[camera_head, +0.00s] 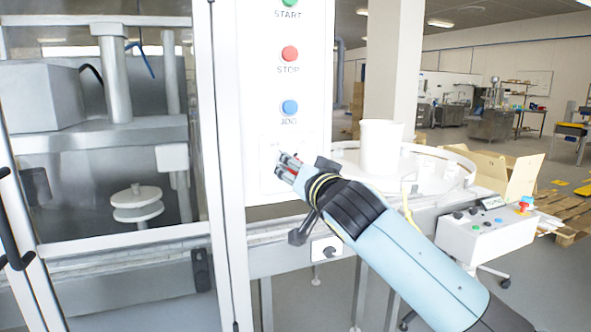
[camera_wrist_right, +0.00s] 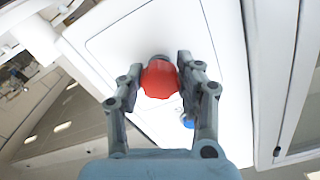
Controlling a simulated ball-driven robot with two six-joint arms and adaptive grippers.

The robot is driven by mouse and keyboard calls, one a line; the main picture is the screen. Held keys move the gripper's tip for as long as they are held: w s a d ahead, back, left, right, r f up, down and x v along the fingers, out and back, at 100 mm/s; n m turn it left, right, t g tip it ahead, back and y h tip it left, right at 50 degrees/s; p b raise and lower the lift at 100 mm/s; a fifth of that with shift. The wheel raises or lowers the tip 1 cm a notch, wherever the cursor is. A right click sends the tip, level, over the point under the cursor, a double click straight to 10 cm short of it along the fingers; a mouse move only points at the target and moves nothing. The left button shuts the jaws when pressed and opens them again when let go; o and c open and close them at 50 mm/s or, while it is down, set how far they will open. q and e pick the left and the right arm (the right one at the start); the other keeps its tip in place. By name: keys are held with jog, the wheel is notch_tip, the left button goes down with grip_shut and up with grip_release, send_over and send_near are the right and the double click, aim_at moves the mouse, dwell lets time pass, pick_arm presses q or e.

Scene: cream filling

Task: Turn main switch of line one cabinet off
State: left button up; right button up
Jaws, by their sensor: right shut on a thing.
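The line one cabinet (camera_head: 259,95) is a tall white panel with a green START, a red STOP and a blue JOG button in a column. My right gripper (camera_head: 287,163) is at the panel's lower part, below the JOG button. In the right wrist view, my right gripper (camera_wrist_right: 160,82) is shut on a red knob, the main switch (camera_wrist_right: 159,80), with one finger on each side. In the head view the fingers mostly hide this switch, and its turned position cannot be read. My left gripper is not in view.
A glass-doored machine frame (camera_head: 204,120) stands directly left of the panel. A round white table (camera_head: 345,160) with a white cylinder (camera_head: 380,148) is to the right. A small control box (camera_head: 487,238) with buttons stands further right, near cardboard boxes (camera_head: 507,175).

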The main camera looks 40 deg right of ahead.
jog(key=shift+c, duration=1.3)
jog(key=n+p, duration=0.2)
jog(key=n, duration=0.4)
jog(key=shift+n, duration=0.3)
jog(key=n+p, duration=0.1)
jog(key=n, duration=0.3)
jog(key=shift+d+p, duration=0.1)
jog(key=shift+p, duration=0.25)
jog(key=shift+n+p, duration=0.45)
jog(key=shift+n, duration=1.05)
jog(key=o, duration=1.2)
jog(key=shift+c, duration=0.2)
